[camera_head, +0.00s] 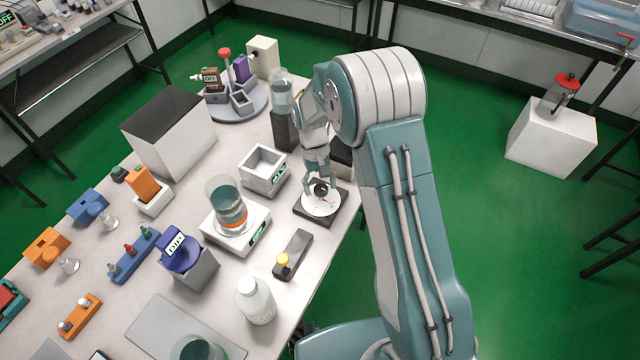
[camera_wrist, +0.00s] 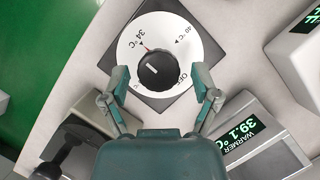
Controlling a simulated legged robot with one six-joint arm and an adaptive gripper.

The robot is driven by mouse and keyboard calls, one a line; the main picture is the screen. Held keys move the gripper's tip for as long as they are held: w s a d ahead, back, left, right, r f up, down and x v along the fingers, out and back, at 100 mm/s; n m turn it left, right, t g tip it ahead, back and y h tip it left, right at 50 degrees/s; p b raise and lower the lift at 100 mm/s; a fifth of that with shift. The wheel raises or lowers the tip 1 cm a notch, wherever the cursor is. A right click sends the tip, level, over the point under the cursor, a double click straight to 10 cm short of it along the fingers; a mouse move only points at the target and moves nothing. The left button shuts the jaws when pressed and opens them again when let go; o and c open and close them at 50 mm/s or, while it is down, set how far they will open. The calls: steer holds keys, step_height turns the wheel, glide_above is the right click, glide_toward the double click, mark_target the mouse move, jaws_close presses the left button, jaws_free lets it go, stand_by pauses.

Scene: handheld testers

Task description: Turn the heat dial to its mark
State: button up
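The heat dial is a black round knob (camera_wrist: 162,70) on a white face (camera_wrist: 128,48), set on a dark square base. The face reads 34 °C, 40 °C and OFF. A small red mark shows at the knob's edge, near the 34 °C side. A short white line shows on the knob. In the head view the dial face (camera_head: 311,208) is near the bench's right edge. My gripper (camera_wrist: 161,73) is open, its fingers on opposite sides of the knob with visible gaps. It also shows above the dial in the head view (camera_head: 319,181).
A warmer (camera_wrist: 262,150) with a green 39.1 °C display stands beside the dial. A white box with a square well (camera_head: 265,180), a beaker on a scale (camera_head: 236,240) and a dark block with a yellow button (camera_head: 293,255) are close by. Green floor lies right of the bench.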

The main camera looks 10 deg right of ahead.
steer(key=shift+r, duration=0.1)
steer(key=v, duration=1.2)
steer(key=shift+a, duration=0.1)
steer(key=s+d+r+m+t, duration=0.1)
steer(key=s+d+r+t, duration=0.15)
steer(key=s+r, duration=0.35)
steer(key=s+d+r+t, duration=0.2)
steer(key=s+d+r, duration=0.2)
steer(key=r, duration=0.4)
steer(key=s+d+r+t, duration=0.1)
steer(key=s+d+t, duration=0.1)
steer(key=s, duration=0.6)
steer(key=s+d+r+m+t, duration=0.1)
steer(key=s+d+t, duration=0.1)
steer(key=s, duration=0.7)
steer(key=shift+r+t+y, duration=0.35)
steer(key=shift+t+y, duration=0.05)
steer(key=shift+t, duration=0.45)
